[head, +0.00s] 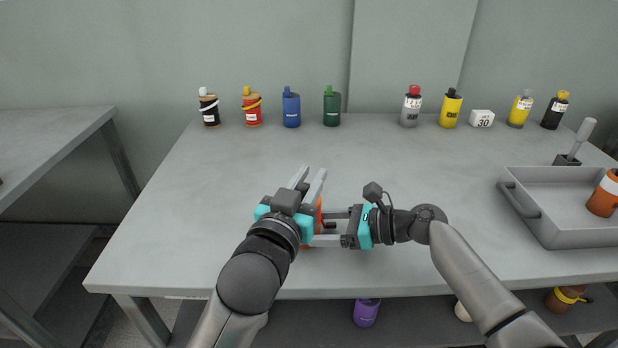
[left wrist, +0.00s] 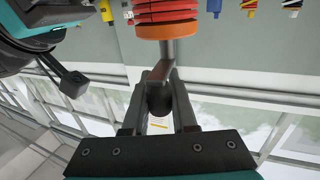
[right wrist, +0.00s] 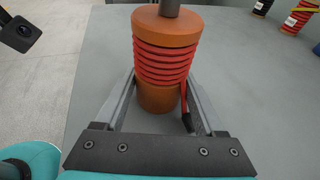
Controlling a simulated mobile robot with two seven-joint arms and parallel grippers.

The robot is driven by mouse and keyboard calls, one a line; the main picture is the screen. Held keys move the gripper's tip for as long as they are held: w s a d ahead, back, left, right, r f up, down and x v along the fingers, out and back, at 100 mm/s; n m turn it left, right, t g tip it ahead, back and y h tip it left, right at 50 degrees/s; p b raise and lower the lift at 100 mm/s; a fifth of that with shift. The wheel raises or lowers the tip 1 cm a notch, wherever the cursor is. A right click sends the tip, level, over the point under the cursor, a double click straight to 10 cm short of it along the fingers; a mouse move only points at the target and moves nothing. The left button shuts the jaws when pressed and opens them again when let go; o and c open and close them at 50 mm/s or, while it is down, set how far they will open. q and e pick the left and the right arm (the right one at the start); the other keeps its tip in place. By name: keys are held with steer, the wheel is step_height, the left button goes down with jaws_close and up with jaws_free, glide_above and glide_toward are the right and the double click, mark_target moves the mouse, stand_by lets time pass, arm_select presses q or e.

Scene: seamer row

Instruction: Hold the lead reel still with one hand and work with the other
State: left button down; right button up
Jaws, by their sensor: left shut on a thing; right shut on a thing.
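The lead reel (right wrist: 147,98) is an orange-brown cylinder wound with red lead, upright between my right gripper's fingers (right wrist: 158,95) in the right wrist view. A black end of the lead (right wrist: 188,122) hangs beside it. A grey stem (left wrist: 167,50) rises from the reel and bends to a dark round knob (left wrist: 160,98). My left gripper (left wrist: 160,85) is shut on this knob. In the head view, the reel (head: 318,214) is mostly hidden behind my left gripper (head: 308,174). My right gripper (head: 324,227) closes around it from the right, near the table's front.
Several coloured containers, including a blue one (head: 291,109), and a white block (head: 481,118) marked 30 line the table's back. A grey tray (head: 522,213) holds an orange item (head: 603,196) at right. A purple item (head: 366,312) is below. The table's middle is clear.

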stand_by(0.4)
arm_select(q)
steer(key=c, duration=0.7)
jaws_free()
steer(key=shift+s, duration=0.1)
steer(key=v, duration=1.2)
arm_select(e)
steer(key=o, duration=1)
steer(key=shift+c, duration=0.2)
